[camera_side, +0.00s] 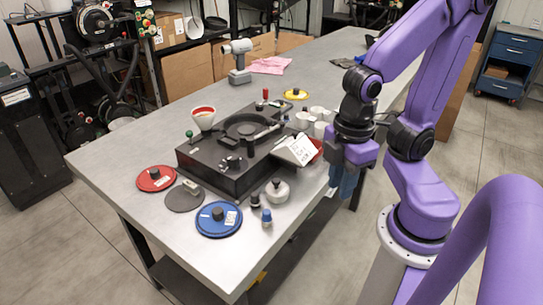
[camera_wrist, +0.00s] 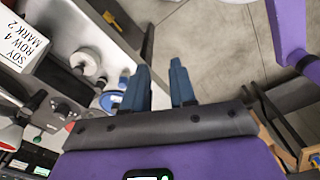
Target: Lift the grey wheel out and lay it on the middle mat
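The black seed meter (camera_side: 213,172) sits on the metal table with a dark round opening (camera_side: 246,125) on top. I cannot clearly tell the grey wheel apart inside it. In front lie a red disc (camera_side: 146,183), a dark grey disc-shaped mat (camera_side: 179,203) in the middle, and a blue disc (camera_side: 212,228). The red and blue discs carry dark knobs and white labels. A small grey-green item (camera_side: 191,187) lies on the middle mat. My gripper (camera_side: 347,186) is beside the table's right edge. Its blue fingers (camera_wrist: 161,85) are apart, empty, over the floor.
The front left table is clear.

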